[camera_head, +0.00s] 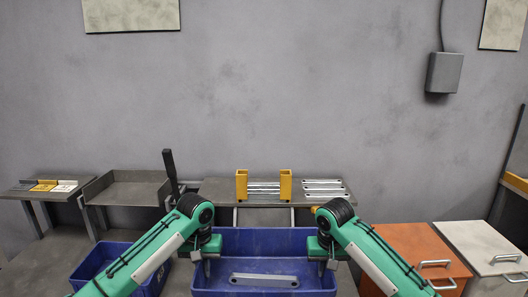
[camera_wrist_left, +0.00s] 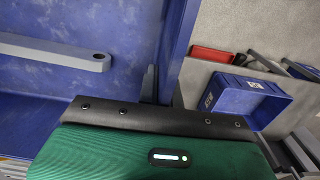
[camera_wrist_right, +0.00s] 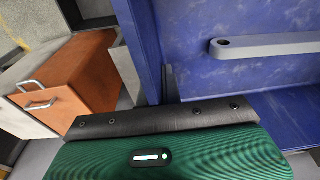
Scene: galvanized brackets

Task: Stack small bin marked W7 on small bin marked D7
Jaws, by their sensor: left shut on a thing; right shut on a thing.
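A large-looking blue bin (camera_head: 265,238) is between my two grippers, with a grey flat bracket (camera_head: 264,280) lying inside. My left gripper (camera_head: 207,264) is shut on its left wall, and my right gripper (camera_head: 322,264) is shut on its right wall. The wall also shows in the left wrist view (camera_wrist_left: 178,40) and right wrist view (camera_wrist_right: 143,45). A second blue bin (camera_head: 95,262) stands to the left, partly hidden by my left arm. It shows in the left wrist view (camera_wrist_left: 275,112) with white labels too small to read. No W7 or D7 mark is legible.
A rear bench (camera_head: 220,189) carries a yellow holder (camera_head: 242,186) with several bracket strips. A grey tray (camera_head: 125,188) and a side table (camera_head: 30,194) stand left. Orange (camera_head: 410,246) and white (camera_head: 480,240) handled boxes stand right of my right arm.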

